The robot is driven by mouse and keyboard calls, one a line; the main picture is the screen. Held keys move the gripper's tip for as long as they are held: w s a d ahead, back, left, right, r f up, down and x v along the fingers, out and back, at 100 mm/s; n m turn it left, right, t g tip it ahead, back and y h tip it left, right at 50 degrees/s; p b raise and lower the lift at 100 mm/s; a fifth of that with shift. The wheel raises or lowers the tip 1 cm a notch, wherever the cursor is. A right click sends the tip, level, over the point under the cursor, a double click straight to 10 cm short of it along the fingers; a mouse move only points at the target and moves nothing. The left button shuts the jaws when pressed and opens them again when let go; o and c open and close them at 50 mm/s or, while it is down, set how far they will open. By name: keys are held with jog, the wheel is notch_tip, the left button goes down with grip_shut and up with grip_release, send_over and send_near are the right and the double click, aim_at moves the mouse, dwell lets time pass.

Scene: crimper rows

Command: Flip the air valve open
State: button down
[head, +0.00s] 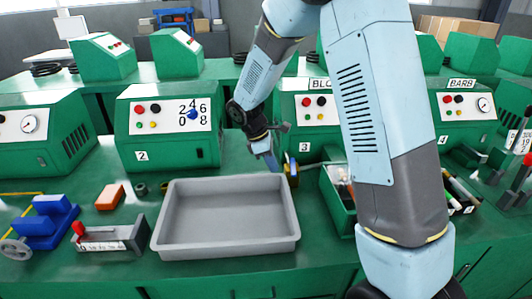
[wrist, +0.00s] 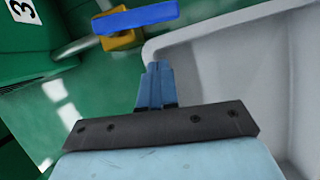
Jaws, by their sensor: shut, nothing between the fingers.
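The air valve has a yellow body (wrist: 120,41) and a flat blue lever (wrist: 136,17), at the top of the wrist view. A grey pipe joins it to the green machine marked 3. The lever runs left to right in that picture, roughly in line with the pipe. In the head view the valve (head: 292,174) is small and sits just right of my gripper (head: 274,166). In the wrist view my blue gripper fingers (wrist: 156,68) are shut and empty. Their tips are below the lever in the picture, with a gap showing between.
A grey tray (head: 228,249) lies right beside the valve; its rim (wrist: 200,32) passes close to my fingers. Machine 3 (head: 300,105) stands behind. A green bin (head: 335,195) stands right of the valve. An orange block (head: 110,197) and blue vise (head: 45,225) lie left.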

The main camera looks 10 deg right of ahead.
aim_at(292, 170)
jog(key=shift+s+d+r, duration=0.1)
jog(key=shift+s+d, duration=0.05)
jog(key=shift+d, duration=0.8)
jog(key=shift+s+d+r, duration=0.1)
jog(key=shift+d, duration=0.8)
jog(key=shift+s+d+n+t, duration=0.15)
jog(key=shift+s+d+n, duration=0.05)
jog(key=shift+d+n, duration=0.3)
jog(key=shift+s+d+n+t, duration=0.15)
jog(key=shift+d+n, duration=0.2)
jog(key=shift+n, duration=0.15)
